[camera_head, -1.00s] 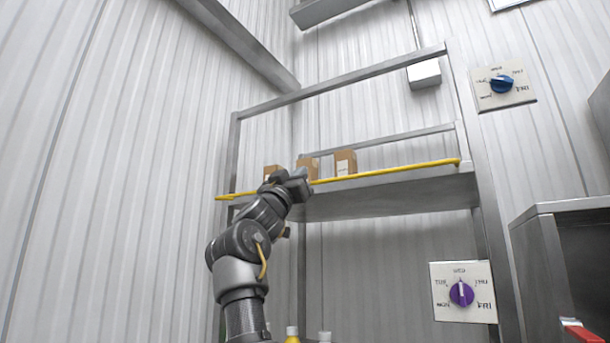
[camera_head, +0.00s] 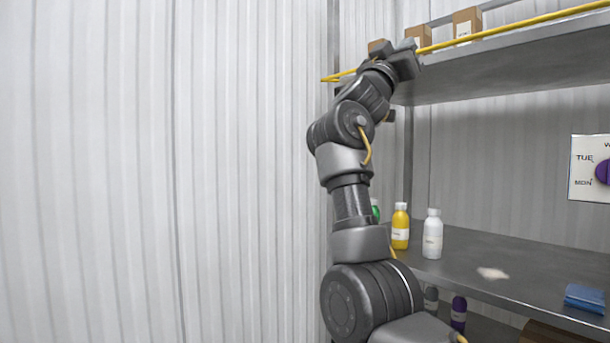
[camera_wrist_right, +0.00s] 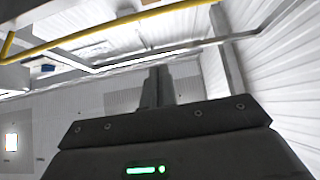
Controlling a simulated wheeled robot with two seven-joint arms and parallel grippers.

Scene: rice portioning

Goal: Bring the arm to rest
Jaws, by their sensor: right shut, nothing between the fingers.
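My right arm rises in front of the shelf rack in the head view. Its gripper (camera_head: 408,58) is at the top, beside the yellow rail of the upper shelf and near the cardboard boxes. In the right wrist view the two fingers (camera_wrist_right: 157,88) are together, with nothing visible between them. I cannot tell whether the gripper touches the rail. My left gripper is not in view.
The upper shelf has a yellow rail (camera_head: 500,32) and cardboard boxes (camera_head: 467,22). The lower shelf (camera_head: 480,250) holds a yellow bottle (camera_head: 400,228), a white bottle (camera_head: 432,235), a pale patch (camera_head: 492,273) and a blue item (camera_head: 585,298). A corrugated wall (camera_head: 150,170) fills the left.

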